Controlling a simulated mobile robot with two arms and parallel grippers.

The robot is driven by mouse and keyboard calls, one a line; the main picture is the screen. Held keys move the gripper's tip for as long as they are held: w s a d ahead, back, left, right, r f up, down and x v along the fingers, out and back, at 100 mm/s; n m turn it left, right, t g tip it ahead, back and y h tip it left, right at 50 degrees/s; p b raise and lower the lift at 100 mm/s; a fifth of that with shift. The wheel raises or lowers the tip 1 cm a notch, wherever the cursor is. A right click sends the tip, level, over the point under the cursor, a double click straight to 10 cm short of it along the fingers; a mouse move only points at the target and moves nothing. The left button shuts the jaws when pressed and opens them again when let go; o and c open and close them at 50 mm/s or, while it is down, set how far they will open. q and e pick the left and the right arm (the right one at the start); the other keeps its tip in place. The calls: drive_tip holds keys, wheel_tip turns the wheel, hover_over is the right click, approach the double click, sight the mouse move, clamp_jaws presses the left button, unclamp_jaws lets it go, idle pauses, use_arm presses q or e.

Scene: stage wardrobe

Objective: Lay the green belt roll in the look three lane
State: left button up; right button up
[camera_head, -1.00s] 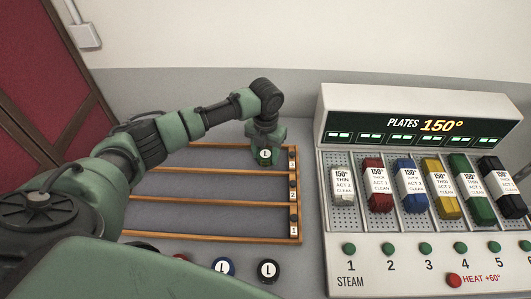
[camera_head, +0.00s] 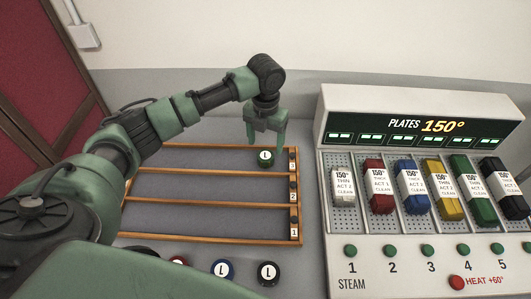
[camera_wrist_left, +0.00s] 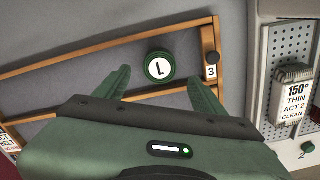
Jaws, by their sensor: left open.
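The green belt roll (camera_head: 265,158), with a white L label, lies in the top lane of the wooden rack (camera_head: 215,240), near its right end by the tag 3. It also shows in the left wrist view (camera_wrist_left: 160,67), beside the tag 3 (camera_wrist_left: 211,71). My left gripper (camera_head: 266,143) is open and empty, above and just behind the roll in the head view. In the left wrist view its two fingers (camera_wrist_left: 160,88) stand apart on either side below the roll, not touching it. My right gripper is not in view.
Blue (camera_head: 222,269), black (camera_head: 268,272) and red (camera_head: 178,261) rolls lie in front of the rack. The steam plate machine (camera_head: 420,240) with several coloured blocks stands at the right. The lower two lanes look empty where visible.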

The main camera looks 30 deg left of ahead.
sight(265, 155)
use_arm(q)
wheel_tip(265, 155, up, 6)
drive_tip(key=shift+f+b, duration=0.15)
drive_tip(key=shift+b, duration=0.15)
